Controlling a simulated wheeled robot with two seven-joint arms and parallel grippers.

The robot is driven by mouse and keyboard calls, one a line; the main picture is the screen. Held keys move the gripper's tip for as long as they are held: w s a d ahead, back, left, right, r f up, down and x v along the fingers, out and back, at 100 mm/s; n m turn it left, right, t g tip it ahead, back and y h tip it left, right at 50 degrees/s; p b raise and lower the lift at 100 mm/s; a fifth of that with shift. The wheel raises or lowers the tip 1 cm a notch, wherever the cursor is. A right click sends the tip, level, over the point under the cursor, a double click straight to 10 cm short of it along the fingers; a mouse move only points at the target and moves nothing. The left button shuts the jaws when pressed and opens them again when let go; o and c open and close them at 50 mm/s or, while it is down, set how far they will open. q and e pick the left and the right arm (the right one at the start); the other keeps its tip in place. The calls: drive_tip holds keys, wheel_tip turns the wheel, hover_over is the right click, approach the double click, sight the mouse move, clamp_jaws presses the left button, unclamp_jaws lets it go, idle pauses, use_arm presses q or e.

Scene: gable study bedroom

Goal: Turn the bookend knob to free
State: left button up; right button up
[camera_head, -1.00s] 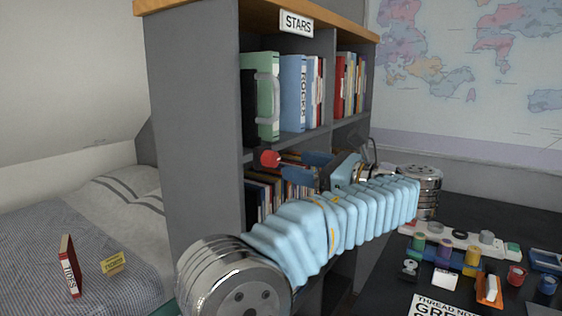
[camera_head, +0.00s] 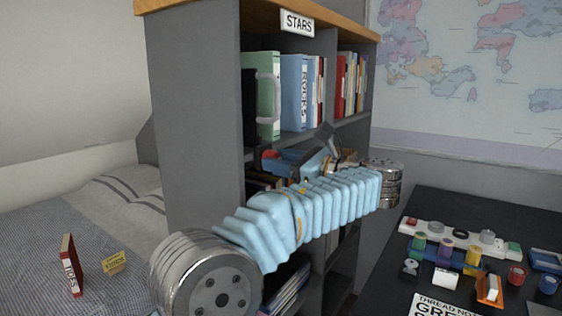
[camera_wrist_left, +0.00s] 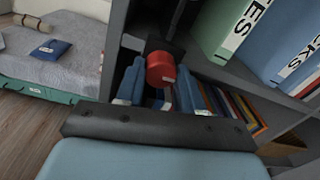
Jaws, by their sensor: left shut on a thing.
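The red bookend knob (camera_head: 270,154) is at the left side of the shelf unit, just below the upper shelf board. It shows as a short red cylinder in the left wrist view (camera_wrist_left: 160,69), below a dark mount. My left gripper (camera_head: 277,160) has its blue fingers on either side of the knob and is shut on it. In the left wrist view the fingers (camera_wrist_left: 160,88) flank the knob. A black plate (camera_head: 249,105) with a grey handle stands by the green binder above. The knob's turn position cannot be read. My right gripper is out of view.
The grey shelf unit (camera_head: 192,130) holds a green binder (camera_head: 266,115), blue binders (camera_head: 293,95) and books. A bed (camera_head: 110,210) with a red book (camera_head: 69,265) is on the left. A cluttered dark desk (camera_head: 390,285) is on the right.

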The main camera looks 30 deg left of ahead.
use_arm(q)
drive_tip(key=shift+c, duration=0.7)
drive_tip(key=shift+n, duration=0.3)
drive_tip(key=n+b, duration=0.5)
drive_tip(key=n, duration=1.2)
drive_tip(key=shift+f+n+g, duration=0.1)
drive_tip(key=shift+n+g, duration=0.2)
drive_tip(key=o, duration=1)
